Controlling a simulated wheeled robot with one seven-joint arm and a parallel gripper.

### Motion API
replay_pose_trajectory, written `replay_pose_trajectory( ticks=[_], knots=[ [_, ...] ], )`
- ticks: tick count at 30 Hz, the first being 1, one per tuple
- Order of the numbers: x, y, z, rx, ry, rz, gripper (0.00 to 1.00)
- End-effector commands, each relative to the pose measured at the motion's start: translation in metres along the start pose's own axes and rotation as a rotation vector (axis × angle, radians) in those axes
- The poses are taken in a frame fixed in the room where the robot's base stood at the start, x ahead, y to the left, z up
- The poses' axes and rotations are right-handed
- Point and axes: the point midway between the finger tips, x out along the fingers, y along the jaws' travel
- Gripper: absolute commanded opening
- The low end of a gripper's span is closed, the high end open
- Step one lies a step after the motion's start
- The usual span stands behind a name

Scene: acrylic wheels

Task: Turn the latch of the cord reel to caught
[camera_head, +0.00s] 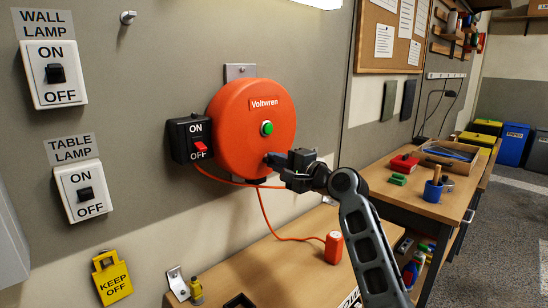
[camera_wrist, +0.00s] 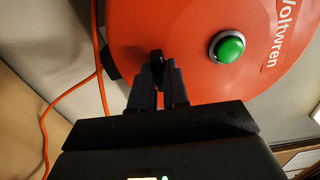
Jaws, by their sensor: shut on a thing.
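The cord reel (camera_head: 240,135) is a round orange-red drum marked "Voltwren", mounted on the wall, with a green button (camera_head: 267,128) near its middle. It also fills much of the wrist view (camera_wrist: 200,40), with the button to the right of my fingers. My gripper (camera_head: 271,159) is at the lower right of the reel's face. In the wrist view my gripper (camera_wrist: 162,72) is shut on a small black piece, the latch (camera_wrist: 157,56), on the reel's face. Most of the latch is hidden between the fingers, so its setting cannot be read.
A black ON/OFF box with a red switch (camera_head: 200,147) is left of the reel. An orange cord (camera_head: 265,210) runs down to an orange block (camera_head: 333,247) on the bench (camera_head: 290,265). Wall and table lamp switches are further left. A second bench (camera_head: 420,200) with tools is right.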

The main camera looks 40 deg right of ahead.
Motion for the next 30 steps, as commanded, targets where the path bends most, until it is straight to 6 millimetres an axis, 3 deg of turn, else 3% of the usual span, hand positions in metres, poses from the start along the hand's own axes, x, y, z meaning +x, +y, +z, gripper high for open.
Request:
replay_pose_trajectory(
  ticks=[30],
  knots=[
    [0.0,0.0009,0.0004,0.317,-0.001,0.002,0.0]
  ],
)
